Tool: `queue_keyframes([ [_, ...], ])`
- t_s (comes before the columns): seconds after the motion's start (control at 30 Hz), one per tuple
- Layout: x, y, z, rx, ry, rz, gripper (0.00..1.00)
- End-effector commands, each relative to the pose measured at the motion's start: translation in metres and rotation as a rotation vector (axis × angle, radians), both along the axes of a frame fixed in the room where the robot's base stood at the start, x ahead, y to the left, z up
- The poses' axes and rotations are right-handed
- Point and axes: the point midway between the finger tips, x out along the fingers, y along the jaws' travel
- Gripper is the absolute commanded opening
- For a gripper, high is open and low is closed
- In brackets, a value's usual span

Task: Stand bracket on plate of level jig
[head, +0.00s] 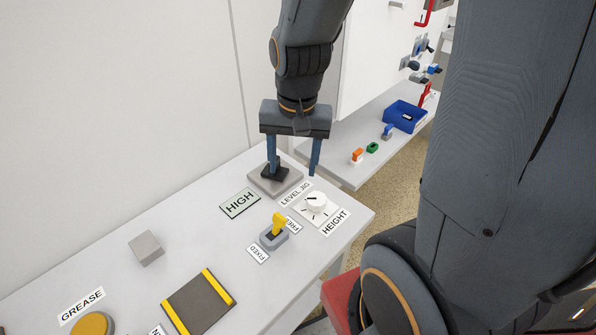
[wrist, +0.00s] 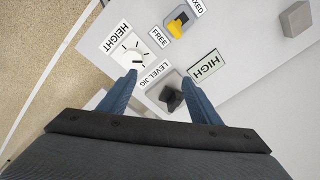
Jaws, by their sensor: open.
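The dark bracket (head: 275,174) is on the grey plate of the level jig (head: 262,187), near its middle. In the wrist view the bracket (wrist: 171,101) shows as a dark, angular piece on the plate (wrist: 153,97). Its upper part is partly hidden by a finger in the head view, so I cannot tell its exact tilt. My gripper (head: 293,172) is open above the jig, its blue fingers apart. In the head view its left finger overlaps the bracket and its right finger is over the plate's right side; contact is unclear.
A white HEIGHT knob (head: 316,203) and a yellow FREE/FIXED lever (head: 279,223), tilted toward FREE, sit in front of the jig. A sign reads HIGH (head: 240,203). A grey block (head: 146,248) stands at left. A blue bin (head: 404,116) is on the far bench.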

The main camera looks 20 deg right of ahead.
Motion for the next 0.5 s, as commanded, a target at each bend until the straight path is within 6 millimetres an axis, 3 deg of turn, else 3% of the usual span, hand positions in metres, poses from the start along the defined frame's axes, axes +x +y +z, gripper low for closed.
queue_keyframes([
  [0.2, -0.026, 0.001, -0.002, -0.053, -0.007, 0.371, 0.58],
  [0.5, -0.032, 0.001, -0.003, -0.068, -0.009, 0.48, 0.58],
])
